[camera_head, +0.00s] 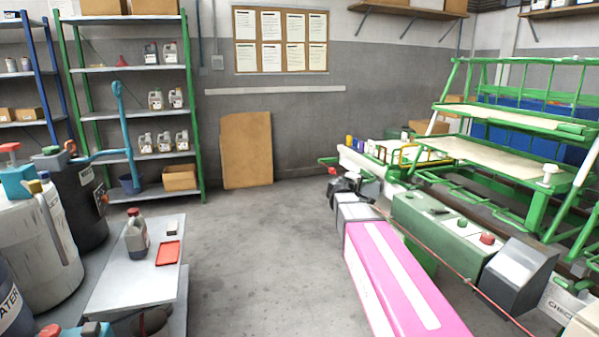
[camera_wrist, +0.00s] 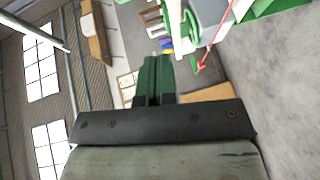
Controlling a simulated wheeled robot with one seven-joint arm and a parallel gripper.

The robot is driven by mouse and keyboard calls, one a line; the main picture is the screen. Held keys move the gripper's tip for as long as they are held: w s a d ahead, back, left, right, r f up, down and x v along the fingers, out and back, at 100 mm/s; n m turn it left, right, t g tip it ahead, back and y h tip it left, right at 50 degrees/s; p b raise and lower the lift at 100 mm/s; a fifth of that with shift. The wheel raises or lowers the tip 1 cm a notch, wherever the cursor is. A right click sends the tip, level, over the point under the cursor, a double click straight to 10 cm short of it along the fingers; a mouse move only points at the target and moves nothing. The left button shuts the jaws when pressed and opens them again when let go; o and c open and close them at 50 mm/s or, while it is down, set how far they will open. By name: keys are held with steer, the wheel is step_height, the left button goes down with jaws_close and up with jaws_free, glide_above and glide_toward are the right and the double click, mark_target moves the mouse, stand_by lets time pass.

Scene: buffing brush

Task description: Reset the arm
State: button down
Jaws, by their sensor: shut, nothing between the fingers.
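My gripper (camera_wrist: 155,62) shows in the wrist view as dark green fingers rising from a black bar. The fingers are together and hold nothing. Below the bar is a worn grey-green casing. In the head view a long pink body with a white stripe reaches from the bottom edge toward the middle, with grey and black parts at its far end. I cannot make out the gripper's fingers there. The task names no other object.
A green machine (camera_head: 430,215) with a red cord stands at right, before a green rack (camera_head: 510,120). A low table (camera_head: 115,290) carries a jug (camera_head: 136,236) and red tray (camera_head: 168,253). Drums stand at left. A shelf (camera_head: 135,112) lines the wall. The middle floor (camera_head: 250,240) is clear.

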steer(key=s+d+f+m+g+y, duration=0.2)
steer(key=s+f+m+g, duration=0.25)
steer(key=s+f, duration=0.55)
steer(key=s+a+f+m+g+y, duration=0.2)
steer(key=s+a+f+g+y, duration=0.1)
steer(key=s+f, duration=0.6)
steer(key=s+a+f+m+g+y, duration=0.2)
steer(key=s+a+f+g+y, duration=0.2)
steer(key=s+f, duration=0.6)
steer(key=shift+s+a+g+y, duration=0.25)
steer(key=shift+s+g+y, duration=0.1)
steer(key=shift+y, duration=0.45)
steer(key=shift+d, duration=0.1)
